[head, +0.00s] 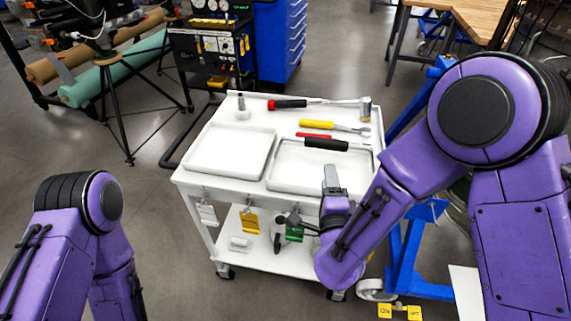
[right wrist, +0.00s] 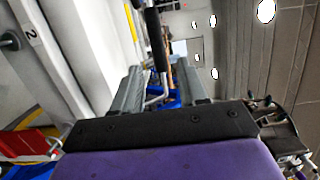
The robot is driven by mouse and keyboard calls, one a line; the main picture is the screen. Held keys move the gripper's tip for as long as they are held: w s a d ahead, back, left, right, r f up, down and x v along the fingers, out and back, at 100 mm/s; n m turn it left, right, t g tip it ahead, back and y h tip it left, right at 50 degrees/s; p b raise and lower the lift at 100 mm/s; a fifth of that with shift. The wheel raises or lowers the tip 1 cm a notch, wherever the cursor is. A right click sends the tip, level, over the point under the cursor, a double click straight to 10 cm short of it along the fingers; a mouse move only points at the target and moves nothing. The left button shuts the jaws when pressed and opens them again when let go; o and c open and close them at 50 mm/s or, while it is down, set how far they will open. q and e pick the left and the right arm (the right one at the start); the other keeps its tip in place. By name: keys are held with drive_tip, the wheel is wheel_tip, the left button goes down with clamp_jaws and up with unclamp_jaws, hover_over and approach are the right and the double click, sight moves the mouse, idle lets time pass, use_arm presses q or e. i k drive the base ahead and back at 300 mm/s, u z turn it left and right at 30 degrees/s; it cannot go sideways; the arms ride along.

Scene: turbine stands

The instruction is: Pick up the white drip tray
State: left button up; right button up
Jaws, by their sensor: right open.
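Two shallow white trays lie on top of a white cart (head: 190,172). The left tray (head: 228,152) is empty. The right tray (head: 292,170) has a black-handled tool across its back edge. I cannot tell which one is the drip tray. My right gripper (head: 332,178) is over the front part of the right tray and hides a little of it. It is open with nothing held, and its two grey fingers show apart in the right wrist view (right wrist: 160,88). My left arm is at the left, but its gripper is out of view.
A red-and-black hammer (head: 315,103), a yellow-handled tool (head: 330,126) and a black-handled tool (head: 326,144) lie at the cart's back right. A small grey fitting (head: 242,108) stands at the back left. Tags hang along the cart's front. A blue frame (head: 405,255) stands to the right.

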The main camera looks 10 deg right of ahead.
sight(296, 167)
drive_tip(key=u, duration=1.6)
drive_tip(key=i, duration=1.55)
drive_tip(key=z, duration=3.05)
